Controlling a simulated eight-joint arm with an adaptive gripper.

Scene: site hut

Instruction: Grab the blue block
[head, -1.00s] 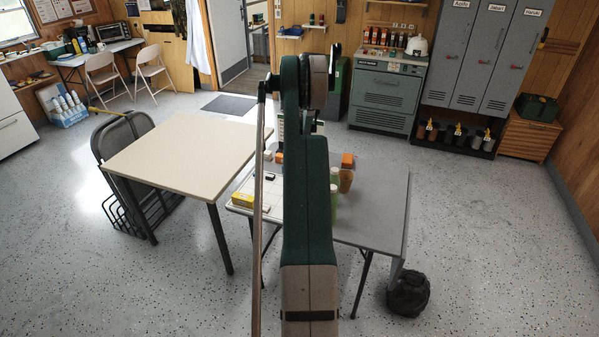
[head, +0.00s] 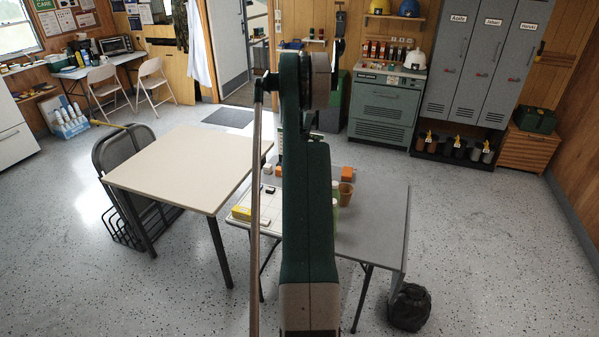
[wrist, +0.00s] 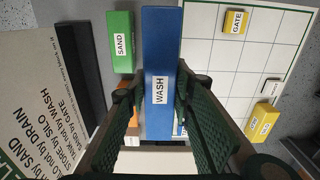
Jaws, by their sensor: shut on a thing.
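The blue block (wrist: 160,60) is long and carries a white label reading WASH. In the wrist view it lies between the two dark ribbed fingers of my gripper (wrist: 158,96), which are shut on its sides. A green block (wrist: 121,48) labelled SAND lies to its left, apart from it. In the head view my own arm hides the gripper and the blue block. I cannot tell how high the block is above the table.
A lettered sign (wrist: 32,125) lies left. The beige table (head: 185,165) is bare.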

